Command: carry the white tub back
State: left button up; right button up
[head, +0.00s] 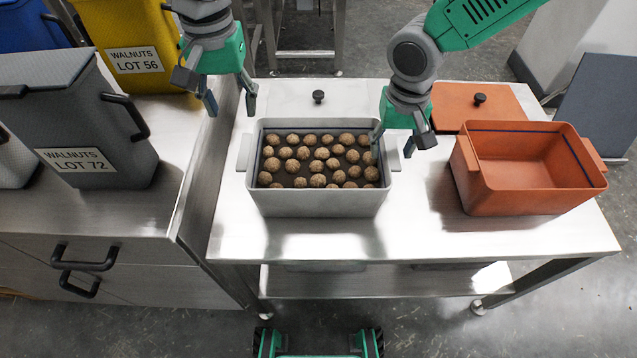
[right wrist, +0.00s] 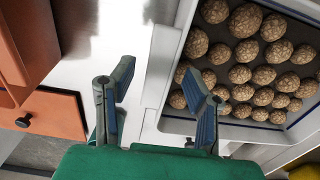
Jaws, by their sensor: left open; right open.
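The white tub (head: 315,204) stands upright and uncovered on the steel cart, holding several walnuts (head: 318,160). It has a handle at each end, and it also shows in the right wrist view (right wrist: 155,90). My right gripper (head: 392,141) is open at the tub's right end. In the right wrist view its fingers (right wrist: 160,90) lie on either side of the tub's right handle, one over the inside and one outside; I cannot tell whether they touch. My left gripper (head: 231,102) is open and empty, above and behind the tub's left end, apart from it.
An orange tub (head: 530,200) stands at the cart's right, with an orange lid (head: 450,105) behind it. A white lid (head: 290,95) with a black knob lies behind the white tub. Grey (head: 110,150) and yellow (head: 130,25) walnut bins fill the left counter. The cart's front strip is clear.

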notch_tip(320, 180, up, 11)
dwell(0.3)
jog(key=shift+f, duration=0.15)
dwell(0.3)
